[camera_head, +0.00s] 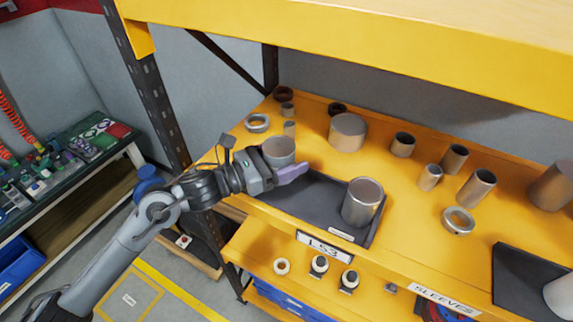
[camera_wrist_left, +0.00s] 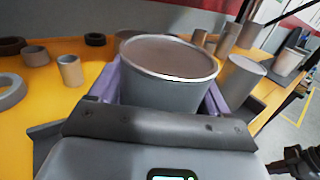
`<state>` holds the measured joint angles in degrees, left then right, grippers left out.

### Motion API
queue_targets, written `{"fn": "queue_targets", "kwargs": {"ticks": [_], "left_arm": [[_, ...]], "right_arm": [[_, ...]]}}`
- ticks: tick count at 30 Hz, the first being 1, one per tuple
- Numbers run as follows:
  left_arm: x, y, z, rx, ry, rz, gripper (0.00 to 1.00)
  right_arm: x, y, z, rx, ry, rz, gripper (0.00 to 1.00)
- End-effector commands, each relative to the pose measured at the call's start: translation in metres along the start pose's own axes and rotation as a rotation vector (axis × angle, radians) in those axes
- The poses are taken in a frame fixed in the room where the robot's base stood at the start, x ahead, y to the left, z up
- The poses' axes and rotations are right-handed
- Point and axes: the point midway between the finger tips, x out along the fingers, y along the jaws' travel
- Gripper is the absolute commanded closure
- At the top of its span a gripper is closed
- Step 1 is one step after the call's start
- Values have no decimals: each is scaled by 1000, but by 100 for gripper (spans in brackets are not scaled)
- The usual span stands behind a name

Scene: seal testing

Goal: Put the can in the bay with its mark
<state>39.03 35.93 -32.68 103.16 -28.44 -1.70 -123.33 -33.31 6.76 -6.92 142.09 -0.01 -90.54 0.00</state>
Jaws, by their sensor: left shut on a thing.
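My left gripper (camera_head: 283,172), with pale purple fingers, is shut on a grey metal can (camera_head: 278,151) and holds it upright at the left end of a dark grey tray (camera_head: 330,233). In the left wrist view the held can (camera_wrist_left: 165,85) sits between the two fingers (camera_wrist_left: 160,95), its flat lid facing up. I cannot tell whether its base touches the tray. A second grey can (camera_head: 362,204) stands upright in the tray's right part. The tray's front edge is above a label "LS3" (camera_head: 324,245). My right gripper cannot be made out for certain; a dark part shows at the left wrist view's lower right.
A wide can (camera_head: 347,132), several sleeves and rings stand behind and to the right on the yellow shelf (camera_head: 310,150). Another dark tray (camera_head: 520,285) is at the far right, past a "SLEEVES" label (camera_head: 446,299). An upper yellow shelf (camera_head: 400,40) overhangs. A steel post (camera_head: 160,110) stands left.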

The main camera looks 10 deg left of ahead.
Motion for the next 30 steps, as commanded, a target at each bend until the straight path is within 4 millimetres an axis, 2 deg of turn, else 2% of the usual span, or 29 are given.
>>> {"fn": "queue_targets", "kwargs": {"ticks": [8, 23, 24, 28, 30], "left_arm": [[0, -1, -29, -2, -1, -1, 71], [0, -1, -37, 1, -2, -1, 71], [0, -1, -38, 0, 0, -1, 21], [0, -1, -36, -1, 1, -1, 1], [0, -1, -36, -1, 1, -1, 0]], "right_arm": [[-11, 3, -4, -7, 1, 7, 100], [-4, 1, -2, -1, 2, 2, 100], [-4, 1, -2, 0, 2, 2, 100], [-5, 0, -2, 3, 2, 0, 100], [-5, 0, -2, 4, 2, -1, 100]]}}
